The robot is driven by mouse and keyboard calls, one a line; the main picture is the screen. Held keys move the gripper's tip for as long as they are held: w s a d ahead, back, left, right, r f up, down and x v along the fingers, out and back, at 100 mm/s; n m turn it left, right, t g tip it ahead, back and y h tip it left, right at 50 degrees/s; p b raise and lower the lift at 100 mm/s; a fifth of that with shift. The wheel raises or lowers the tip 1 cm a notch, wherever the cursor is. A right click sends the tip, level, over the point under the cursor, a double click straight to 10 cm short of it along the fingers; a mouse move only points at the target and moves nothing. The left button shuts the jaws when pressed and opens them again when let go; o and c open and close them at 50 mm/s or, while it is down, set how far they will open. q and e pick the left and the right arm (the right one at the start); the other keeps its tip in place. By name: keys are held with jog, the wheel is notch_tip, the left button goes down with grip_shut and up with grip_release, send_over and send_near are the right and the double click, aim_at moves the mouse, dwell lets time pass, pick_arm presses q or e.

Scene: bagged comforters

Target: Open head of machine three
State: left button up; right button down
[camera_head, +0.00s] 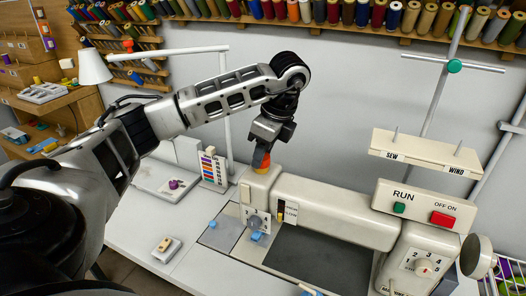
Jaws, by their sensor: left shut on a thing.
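A large cream sewing machine (335,211) stands on the table, with its head end (258,187) at the left and a control pillar at the right. My left gripper (262,155) points down over the top of the head end. It is shut on a small orange knob (261,166) there; the fingertips hide part of the knob. My right gripper is out of view.
RUN and ON/OFF buttons (443,219) and a SEW/WIND panel (425,153) are at the right. Thread spools line the wall shelf.

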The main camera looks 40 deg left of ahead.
pick_arm(q)
jog(key=n+g, duration=0.1)
jog(key=n, duration=0.4)
jog(key=o, duration=1.1)
jog(key=shift+w+h, duration=0.1)
jog(key=shift+h, duration=0.2)
